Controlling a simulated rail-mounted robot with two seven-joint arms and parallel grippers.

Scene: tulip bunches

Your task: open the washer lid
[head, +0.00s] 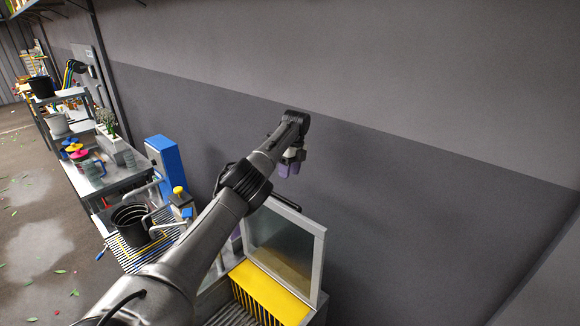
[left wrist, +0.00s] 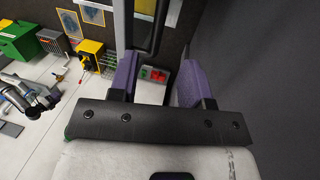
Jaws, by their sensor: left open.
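The washer lid (head: 283,245) is a pale-framed, see-through panel that stands steeply raised behind a yellow strip in the head view. A dark bar (head: 286,203), likely its handle, shows at its top edge. My left gripper (head: 289,164) has purple fingers and is above the lid, near the wall, apart from it. In the left wrist view my left gripper (left wrist: 156,82) is open, with nothing held between the fingers. A black bar (left wrist: 146,45) shows beyond the fingers there. My left arm hides part of the washer. My right gripper is in neither view.
The grey wall (head: 400,190) is close behind the gripper. A black bucket (head: 132,222) sits on a striped rack left of my arm, near a blue box (head: 165,166). A red-and-green button box (left wrist: 152,75) shows beyond the fingers in the left wrist view.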

